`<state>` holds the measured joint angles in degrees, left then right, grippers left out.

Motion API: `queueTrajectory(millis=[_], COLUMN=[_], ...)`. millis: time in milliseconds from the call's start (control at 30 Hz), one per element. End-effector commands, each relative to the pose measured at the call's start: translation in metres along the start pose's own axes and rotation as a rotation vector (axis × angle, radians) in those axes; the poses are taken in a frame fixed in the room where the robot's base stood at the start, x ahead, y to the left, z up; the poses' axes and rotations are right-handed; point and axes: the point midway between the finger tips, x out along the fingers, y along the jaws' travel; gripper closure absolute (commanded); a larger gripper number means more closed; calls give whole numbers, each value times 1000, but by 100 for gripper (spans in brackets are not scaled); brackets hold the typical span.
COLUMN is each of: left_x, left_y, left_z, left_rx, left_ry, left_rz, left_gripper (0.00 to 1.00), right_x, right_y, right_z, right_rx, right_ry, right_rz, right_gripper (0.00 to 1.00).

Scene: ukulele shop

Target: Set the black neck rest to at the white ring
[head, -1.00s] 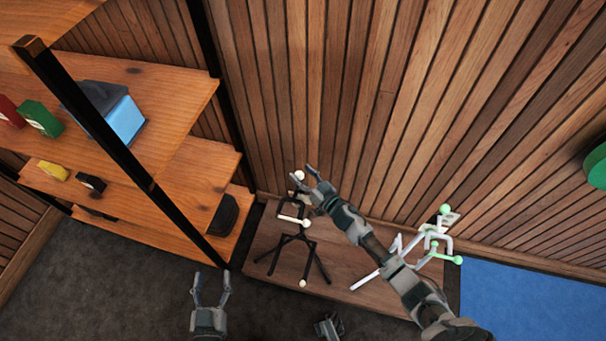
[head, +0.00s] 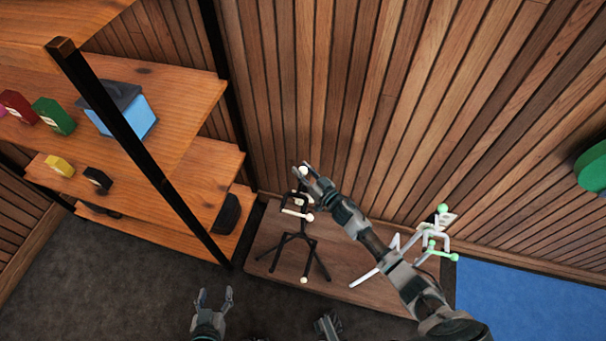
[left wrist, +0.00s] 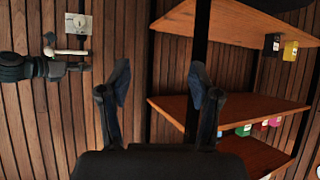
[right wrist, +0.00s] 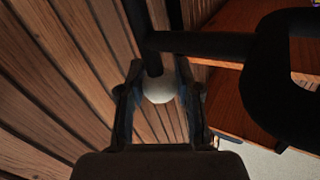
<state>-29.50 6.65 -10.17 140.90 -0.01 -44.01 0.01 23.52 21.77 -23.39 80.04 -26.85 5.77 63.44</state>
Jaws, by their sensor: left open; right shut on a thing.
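A black ukulele stand (head: 302,240) stands upright on a low wooden platform, with white knobs and a white bar. My right gripper (head: 304,168) is at the top of the stand, shut on a white ball knob (right wrist: 158,90). A black rod runs from that knob to the black neck rest (right wrist: 262,75), a dark loop in the right wrist view. I cannot make out the white ring. My left gripper (head: 215,293) is open and empty, low in the head view and apart from the stand. Its open fingers show in the left wrist view (left wrist: 159,82).
A white stand with green knobs (head: 432,238) stands to the right on the platform (head: 345,270). Wooden shelves (head: 190,170) with small boxes and a black post (head: 130,140) are at the left. A slatted wall is close behind. A blue mat (head: 510,305) lies at the right.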

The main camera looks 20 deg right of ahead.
Motion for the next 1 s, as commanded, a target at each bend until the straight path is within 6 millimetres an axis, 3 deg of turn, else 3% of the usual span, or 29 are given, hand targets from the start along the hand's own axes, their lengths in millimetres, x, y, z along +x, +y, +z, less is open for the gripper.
queueTrajectory(millis=[33,100,300,500,767,1000], left_x=[-9,-20,-62,-105,-63,-32], left_y=[-2,-6,-15,-20,-21,-20], left_z=[7,28,79,113,158,219], left_rx=[2,2,-4,-13,-11,-5], left_ry=[-82,-215,-549,-808,-824,-842], left_rz=[-8,-18,-40,-57,-52,-46], left_gripper=[36,36,36,36,36,36], right_x=[2,2,1,1,1,1], right_y=[-5,-6,-10,-12,-16,-21], right_z=[-17,-25,-42,-56,-78,-108], right_rx=[-5,-6,-5,-3,-3,-4], right_ry=[11,11,10,8,7,8], right_rz=[-8,-8,-8,-6,-5,-5], right_gripper=[100,100,100,100,100,100])
